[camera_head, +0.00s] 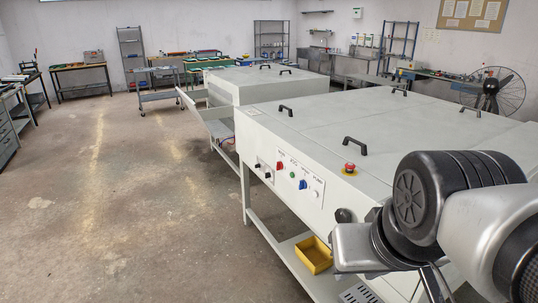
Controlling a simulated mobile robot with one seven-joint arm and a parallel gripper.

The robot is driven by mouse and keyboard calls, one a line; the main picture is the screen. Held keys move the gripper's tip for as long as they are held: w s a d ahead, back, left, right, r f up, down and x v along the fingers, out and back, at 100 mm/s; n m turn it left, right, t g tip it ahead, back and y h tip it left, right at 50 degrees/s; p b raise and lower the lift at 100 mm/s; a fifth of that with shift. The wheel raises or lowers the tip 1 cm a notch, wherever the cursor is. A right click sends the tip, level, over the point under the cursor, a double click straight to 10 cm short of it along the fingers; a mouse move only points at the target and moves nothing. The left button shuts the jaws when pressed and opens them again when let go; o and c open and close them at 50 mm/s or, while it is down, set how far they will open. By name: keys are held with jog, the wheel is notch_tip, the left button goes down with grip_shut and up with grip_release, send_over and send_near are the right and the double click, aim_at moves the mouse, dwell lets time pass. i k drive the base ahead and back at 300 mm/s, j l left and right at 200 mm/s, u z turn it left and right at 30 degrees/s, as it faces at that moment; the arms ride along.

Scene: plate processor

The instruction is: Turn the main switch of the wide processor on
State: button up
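A wide pale-grey processor (400,130) fills the right half of the view. Its sloped front panel carries a red control (280,166), a small green button (292,175), a blue knob (303,184) and a white round part (316,193). My arm covers the lower right, in front of the processor's near end. No gripper fingertips can be made out.
A red emergency button (349,168) on a yellow base sits on the near top edge. Black handles (355,146) stand up from the lid. A yellow bin (314,254) lies on the lower shelf (282,240). A second processor (265,84) stands behind. Floor (110,190) at left is clear.

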aim_at(279, 164)
jog(key=i+j+z, duration=0.15)
jog(key=i+j, duration=0.9)
jog(key=i+j+z, duration=0.15)
jog(key=i+j, duration=0.85)
jog(key=j, duration=0.15)
